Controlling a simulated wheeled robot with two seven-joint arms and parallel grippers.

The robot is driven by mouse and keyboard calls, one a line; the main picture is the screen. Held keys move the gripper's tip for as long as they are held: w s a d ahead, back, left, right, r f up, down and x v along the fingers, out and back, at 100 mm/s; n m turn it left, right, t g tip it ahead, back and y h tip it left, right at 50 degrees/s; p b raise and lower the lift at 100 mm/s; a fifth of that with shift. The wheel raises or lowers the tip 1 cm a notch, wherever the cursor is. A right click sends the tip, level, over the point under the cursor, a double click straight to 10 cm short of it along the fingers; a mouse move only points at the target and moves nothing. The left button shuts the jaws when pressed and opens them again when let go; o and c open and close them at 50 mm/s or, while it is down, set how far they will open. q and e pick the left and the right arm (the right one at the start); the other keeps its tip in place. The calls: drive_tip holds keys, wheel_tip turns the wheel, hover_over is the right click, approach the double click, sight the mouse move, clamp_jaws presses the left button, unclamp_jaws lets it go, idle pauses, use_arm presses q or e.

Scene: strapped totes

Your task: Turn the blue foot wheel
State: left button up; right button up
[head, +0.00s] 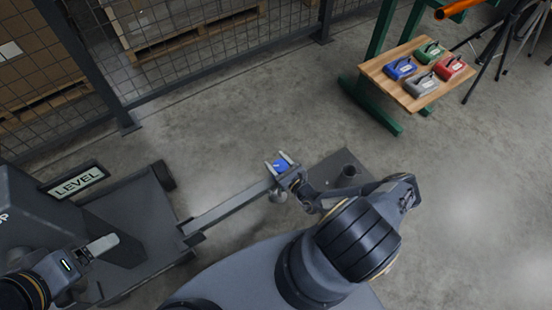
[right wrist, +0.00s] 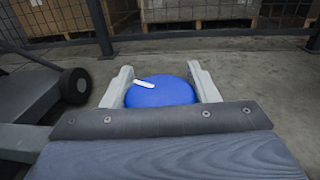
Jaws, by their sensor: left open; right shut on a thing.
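The blue foot wheel (head: 280,166) sits at the end of a grey outrigger beam (head: 228,208) in the head view. In the right wrist view the wheel (right wrist: 160,92) is a round blue disc with a white mark on top. My right gripper (head: 284,163) is shut on the wheel, with one pale finger on each side of it; the fingers also show in the right wrist view (right wrist: 162,88). My left gripper (head: 103,245) is open and empty at the lower left, over the dark machine base, far from the wheel.
A dark machine base (head: 130,215) with a LEVEL sign (head: 76,181) stands at the left. A mesh fence (head: 200,50) runs along the back. A wooden bench (head: 405,75) with several coloured cases stands upper right. A dark floor plate (head: 340,168) lies right of the wheel.

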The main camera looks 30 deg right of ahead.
drive_tip(key=m+h, duration=0.2)
drive_tip(key=h, duration=0.1)
drive_tip(key=shift+p, duration=0.3)
drive_tip(key=m+h, duration=0.1)
drive_tip(key=h, duration=0.2)
drive_tip(key=shift+d+f+m+b, duration=0.15)
drive_tip(key=shift+d+m+b, duration=0.05)
drive_tip(key=shift+m+b, duration=0.2)
drive_tip(key=m+h+b, duration=0.1)
drive_tip(key=h, duration=0.1)
drive_tip(key=m+g+h+b, duration=0.1)
drive_tip(key=m+h+b, duration=0.1)
drive_tip(key=m+g+h+b, duration=0.1)
drive_tip(key=h, duration=0.1)
drive_tip(key=shift+s+d+f, duration=0.1)
drive_tip(key=shift+d+f, duration=0.05)
drive_tip(key=shift+d, duration=0.2)
drive_tip(key=m+g+h+b, duration=0.3)
drive_tip(key=h, duration=0.1)
drive_tip(key=shift+s+d, duration=0.2)
drive_tip(key=shift+d, duration=0.05)
use_arm(q)
wheel_tip(320, 180, down, 8)
drive_tip(key=b, duration=0.1)
drive_tip(key=shift+r, duration=0.25)
use_arm(e)
drive_tip(key=shift+s+d+r+m+g+h, duration=0.15)
drive_tip(key=shift+r+m+g+h, duration=0.1)
drive_tip(key=shift+m+g+h, duration=0.4)
drive_tip(key=shift+g, duration=0.25)
